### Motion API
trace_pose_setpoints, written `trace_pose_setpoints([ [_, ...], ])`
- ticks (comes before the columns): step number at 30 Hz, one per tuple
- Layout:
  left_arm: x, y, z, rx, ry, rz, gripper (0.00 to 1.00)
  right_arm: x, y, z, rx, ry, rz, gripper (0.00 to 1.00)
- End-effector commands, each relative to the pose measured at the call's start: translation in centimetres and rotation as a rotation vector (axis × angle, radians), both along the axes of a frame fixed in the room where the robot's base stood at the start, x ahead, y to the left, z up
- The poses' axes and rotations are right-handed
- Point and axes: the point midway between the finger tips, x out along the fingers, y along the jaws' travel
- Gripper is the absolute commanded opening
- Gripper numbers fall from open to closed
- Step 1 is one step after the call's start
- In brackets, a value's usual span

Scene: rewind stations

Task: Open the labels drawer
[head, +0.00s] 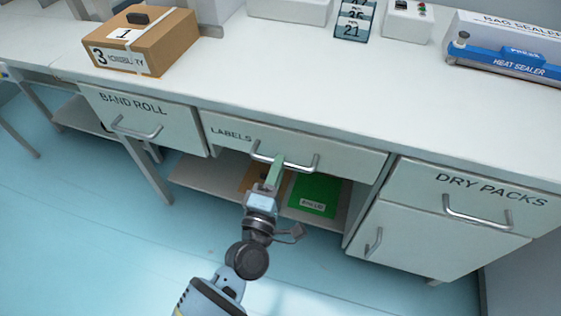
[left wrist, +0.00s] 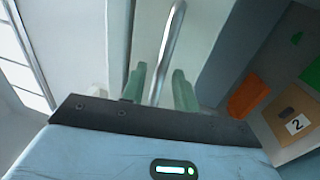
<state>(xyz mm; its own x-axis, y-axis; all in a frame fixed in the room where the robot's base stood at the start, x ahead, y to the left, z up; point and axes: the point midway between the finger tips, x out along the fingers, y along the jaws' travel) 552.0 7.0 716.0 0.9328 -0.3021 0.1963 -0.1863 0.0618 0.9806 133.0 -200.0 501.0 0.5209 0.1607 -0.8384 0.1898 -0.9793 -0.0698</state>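The labels drawer (head: 345,152) is a white front marked LABELS under the counter, and it looks shut. Its silver bar handle (head: 303,169) also shows in the left wrist view (left wrist: 170,45). My left gripper (head: 275,168) is at the left part of this handle. In the left wrist view its green fingers (left wrist: 159,88) stand apart on either side of the bar, with gaps visible, so it is open around the handle and not clamped on it. My right gripper is in neither view.
The band roll drawer (head: 160,125) is to the left and the dry packs drawer (head: 480,193) to the right. Below the labels drawer, an open shelf holds a green item (head: 315,192). A cardboard box (head: 145,40) and a heat sealer (head: 508,60) stand on the counter.

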Motion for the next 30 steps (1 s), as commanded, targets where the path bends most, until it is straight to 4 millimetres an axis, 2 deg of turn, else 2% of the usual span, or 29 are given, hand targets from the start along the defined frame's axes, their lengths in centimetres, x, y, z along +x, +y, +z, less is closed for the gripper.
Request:
trace_pose_setpoints([
  [6,1.7,-0.6,0.3,0.0,0.001,-0.001,0.3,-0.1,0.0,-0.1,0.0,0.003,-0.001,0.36],
  [15,1.9,-0.6,0.3,0.001,0.001,-0.001,0.3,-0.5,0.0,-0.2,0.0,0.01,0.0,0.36],
  [22,1.9,-0.6,0.3,0.001,0.001,-0.001,0.01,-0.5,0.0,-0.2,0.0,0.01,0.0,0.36],
  [30,1.9,-0.6,0.3,0.001,0.001,-0.001,0.0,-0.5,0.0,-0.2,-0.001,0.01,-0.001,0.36],
])
